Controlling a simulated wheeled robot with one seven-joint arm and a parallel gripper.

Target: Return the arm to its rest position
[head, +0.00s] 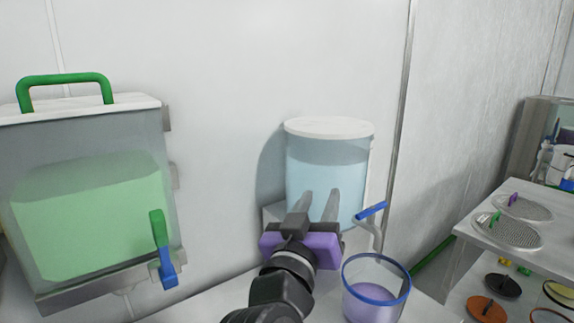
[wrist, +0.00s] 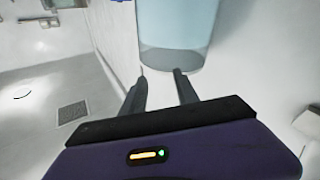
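My gripper (head: 317,205) is at the end of my raised arm, in front of a clear cylinder (head: 328,165) of pale blue liquid with a white lid. Its two grey fingers point away from me and stand apart with nothing visible between them. In the wrist view the fingers (wrist: 161,80) are also spread and empty, with the blue cylinder (wrist: 176,30) beyond the tips. I cannot tell the exact gap between fingertips and cylinder.
A blue-rimmed clear container (head: 375,306) with purple contents stands right of my arm, below a blue-handled tap (head: 371,210). A green-filled tank (head: 90,215) hangs at left. A shelf (head: 480,228) with mesh discs is at right. A floor drain (wrist: 72,112) shows in the wrist view.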

